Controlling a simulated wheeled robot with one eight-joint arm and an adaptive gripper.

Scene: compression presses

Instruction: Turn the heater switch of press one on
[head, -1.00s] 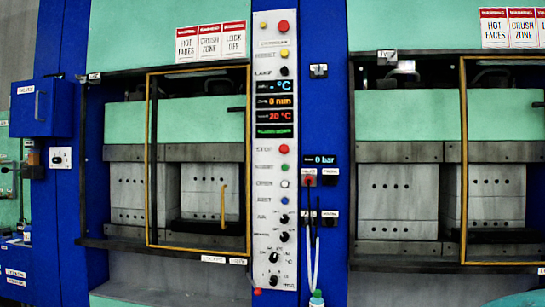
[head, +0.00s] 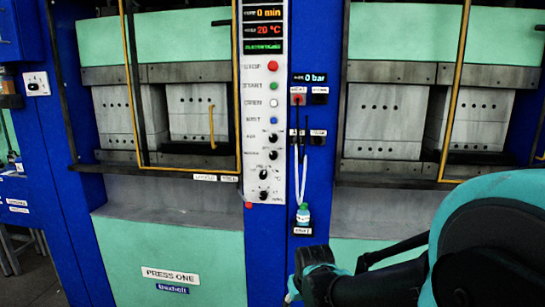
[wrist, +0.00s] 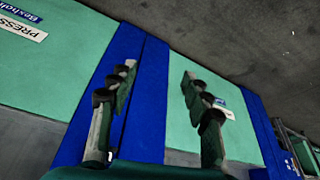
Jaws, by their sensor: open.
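Press one (head: 125,240) stands at left in the head view, with a PRESS ONE plate (head: 170,275) on its green lower front. On its right is a pale control panel (head: 252,112). Several black rotary knobs sit low on it, including an upper one (head: 273,138) and one below it (head: 273,155). Their labels are too small to read surely, so I cannot tell which is the heater switch or how it is set. My gripper (wrist: 159,73) is open and empty in the wrist view, facing a blue post and green panels, away from the knobs.
A second press (head: 400,120) stands at right, partly behind my arm. A blue column (head: 318,210) with a bottle (head: 303,214) and hoses is between the presses. A white switch plate (head: 37,82) is at far left. A ledge (head: 150,174) runs along press one's opening.

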